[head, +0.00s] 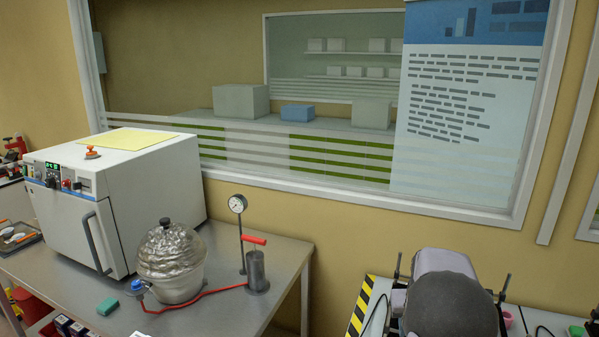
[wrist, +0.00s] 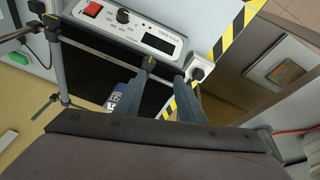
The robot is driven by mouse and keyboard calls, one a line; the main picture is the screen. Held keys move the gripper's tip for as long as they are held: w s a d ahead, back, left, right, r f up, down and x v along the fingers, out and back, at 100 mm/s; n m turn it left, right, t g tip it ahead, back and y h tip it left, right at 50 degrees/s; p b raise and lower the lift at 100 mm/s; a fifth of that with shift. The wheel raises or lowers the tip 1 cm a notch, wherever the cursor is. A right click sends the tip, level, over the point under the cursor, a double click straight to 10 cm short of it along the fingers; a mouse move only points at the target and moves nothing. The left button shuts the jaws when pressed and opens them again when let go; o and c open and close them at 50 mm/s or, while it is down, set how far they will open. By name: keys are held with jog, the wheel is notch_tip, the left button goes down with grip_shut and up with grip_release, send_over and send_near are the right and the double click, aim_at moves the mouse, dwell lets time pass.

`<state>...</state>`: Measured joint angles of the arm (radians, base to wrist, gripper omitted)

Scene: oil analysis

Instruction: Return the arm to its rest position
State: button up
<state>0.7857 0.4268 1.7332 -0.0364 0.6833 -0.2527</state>
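My gripper (wrist: 162,82) shows in the wrist view as two blue-grey fingers with a gap between them. It is open, and I see nothing held in the gap. The fingers hang in front of a dark surface, below a control panel (wrist: 140,30) with a red switch and a small display. In the head view my arm (head: 446,295) is a grey, rounded shape at the bottom right, and its gripper cannot be made out there.
A metal rod frame (wrist: 95,48) and black-yellow striped edging (wrist: 235,35) lie close to my fingers. In the head view, a white oven (head: 150,190), foil-wrapped vessel (head: 172,262), gauge (head: 238,204) and hand pump (head: 257,272) stand on the left bench (head: 225,318). A gap separates the benches.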

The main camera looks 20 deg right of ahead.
jog(key=s+a+f+n+y, duration=0.1)
jog(key=s+a+n+y, duration=0.15)
jog(key=a, duration=2.15)
jog(key=s+a+f+n+g, duration=0.2)
jog(key=s+a+n, duration=0.1)
jog(key=s+a, duration=0.7)
jog(key=shift+s+a+f, duration=0.2)
jog(key=shift+s+a, duration=0.1)
jog(key=shift+a, duration=0.6)
